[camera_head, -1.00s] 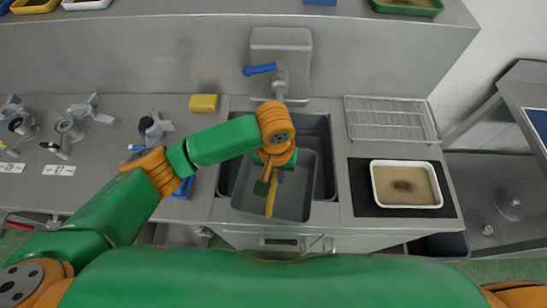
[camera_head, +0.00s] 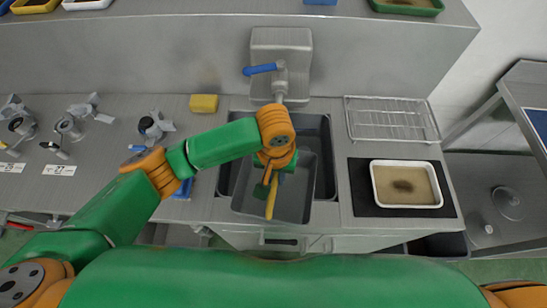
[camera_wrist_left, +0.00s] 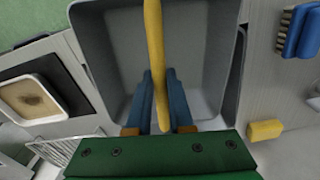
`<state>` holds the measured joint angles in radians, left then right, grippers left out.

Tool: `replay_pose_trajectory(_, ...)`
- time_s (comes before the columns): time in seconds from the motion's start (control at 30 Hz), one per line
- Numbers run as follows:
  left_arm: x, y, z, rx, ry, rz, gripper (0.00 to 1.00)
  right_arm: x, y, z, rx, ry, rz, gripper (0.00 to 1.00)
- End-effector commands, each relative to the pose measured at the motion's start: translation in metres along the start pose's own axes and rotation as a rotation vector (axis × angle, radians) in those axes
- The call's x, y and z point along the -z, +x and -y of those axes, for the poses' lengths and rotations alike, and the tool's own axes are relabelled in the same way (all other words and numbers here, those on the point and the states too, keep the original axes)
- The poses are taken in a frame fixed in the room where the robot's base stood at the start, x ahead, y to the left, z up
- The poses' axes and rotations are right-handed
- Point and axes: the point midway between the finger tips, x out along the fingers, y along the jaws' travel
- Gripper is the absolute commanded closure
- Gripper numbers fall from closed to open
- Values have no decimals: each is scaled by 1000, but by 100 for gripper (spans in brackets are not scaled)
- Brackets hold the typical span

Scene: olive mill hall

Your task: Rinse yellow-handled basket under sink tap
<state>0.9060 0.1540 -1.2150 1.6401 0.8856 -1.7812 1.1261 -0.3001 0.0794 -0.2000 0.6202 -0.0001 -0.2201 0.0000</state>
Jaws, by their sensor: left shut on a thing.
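The grey basket (camera_head: 300,206) is a box with a yellow handle (camera_head: 271,197) across it. In the head view it is over the grey sink (camera_head: 326,135), its front side overlapping the sink's front edge. My left gripper (camera_head: 272,180) is shut on the yellow handle; the left wrist view shows its blue fingers (camera_wrist_left: 160,100) on both sides of the handle (camera_wrist_left: 154,45). The visible basket floor (camera_wrist_left: 195,50) looks bare. The sink tap (camera_head: 281,86) with a blue lever (camera_head: 260,69) stands behind; my arm hides the area under its spout. I see no water. My right gripper is out of view.
A yellow sponge (camera_head: 203,103) lies left of the sink, and a blue brush (camera_head: 183,189) lies nearer. Right of the sink are a wire rack (camera_head: 390,120) and a white tray (camera_head: 406,203) on a dark mat (camera_head: 362,190). Metal fittings (camera_head: 70,127) stand further left.

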Motion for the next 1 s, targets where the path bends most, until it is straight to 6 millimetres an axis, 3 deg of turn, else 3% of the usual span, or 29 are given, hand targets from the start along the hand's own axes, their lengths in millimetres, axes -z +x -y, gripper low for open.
replay_pose_trajectory(0.37, -1, -1, 0, -1, 1, 0, 100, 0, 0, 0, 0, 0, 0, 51)
replay_pose_trajectory(1.0, -47, -42, -14, 0, 0, -1, 100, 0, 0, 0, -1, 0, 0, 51)
